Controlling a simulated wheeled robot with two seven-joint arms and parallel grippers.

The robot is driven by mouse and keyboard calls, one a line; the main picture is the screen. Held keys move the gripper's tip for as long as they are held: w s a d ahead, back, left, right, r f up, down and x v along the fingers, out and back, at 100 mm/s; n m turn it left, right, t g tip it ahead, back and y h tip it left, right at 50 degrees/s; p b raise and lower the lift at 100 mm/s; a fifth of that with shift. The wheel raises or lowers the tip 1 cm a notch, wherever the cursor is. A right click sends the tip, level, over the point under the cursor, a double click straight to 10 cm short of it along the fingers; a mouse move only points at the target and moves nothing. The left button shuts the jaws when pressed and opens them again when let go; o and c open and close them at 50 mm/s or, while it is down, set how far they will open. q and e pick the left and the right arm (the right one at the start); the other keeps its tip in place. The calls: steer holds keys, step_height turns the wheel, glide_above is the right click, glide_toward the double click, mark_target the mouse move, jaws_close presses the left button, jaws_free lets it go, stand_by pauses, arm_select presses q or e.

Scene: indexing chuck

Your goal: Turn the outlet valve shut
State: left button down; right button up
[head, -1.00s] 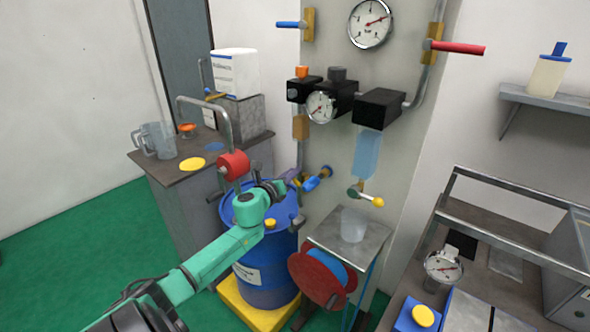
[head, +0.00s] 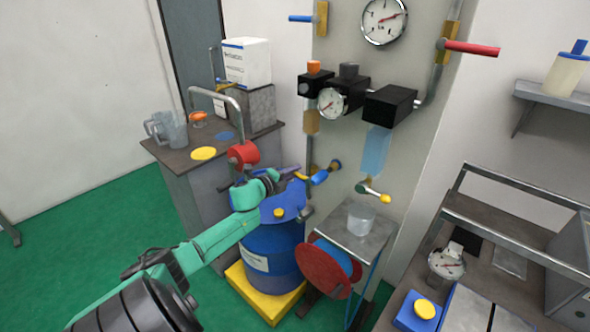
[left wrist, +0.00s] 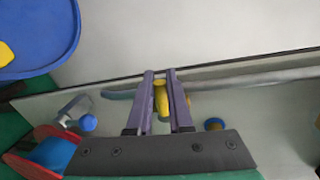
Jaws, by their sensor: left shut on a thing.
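My left gripper (head: 292,173) is shut on a yellow lever (left wrist: 160,99) low on the panel, just above the blue drum. In the left wrist view the lever sits between the two purple fingers of the left gripper (left wrist: 164,92). A blue fitting (head: 320,177) shows just right of the fingertips in the head view. Higher up, a red lever (head: 472,47) points right from the right pipe and a blue lever (head: 301,19) points left from the left pipe. No label shows which is the outlet valve. My right gripper is out of view.
The blue drum (head: 270,246) stands on a yellow base below my left arm. A red hose reel (head: 322,267) and small metal stand (head: 372,237) are to its right. A bench (head: 172,153) stands left; a yellow-tipped valve (head: 384,198) projects above the stand.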

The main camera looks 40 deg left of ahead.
arm_select(q)
steer(key=shift+a+f+n+h, duration=0.1)
steer(key=shift+f+n+h, duration=0.2)
steer(key=shift+f+n, duration=0.35)
steer(key=shift+r+n, duration=0.1)
steer(key=shift+n, duration=0.15)
steer(key=c, duration=0.8)
jaws_free()
steer(key=shift+c, duration=0.2)
steer(key=shift+s, duration=0.1)
steer(key=s+r, duration=0.2)
steer(key=s, duration=1.2)
steer(key=shift+r+p, duration=0.3)
steer(key=shift+r, duration=0.1)
steer(key=shift+s+f, duration=0.1)
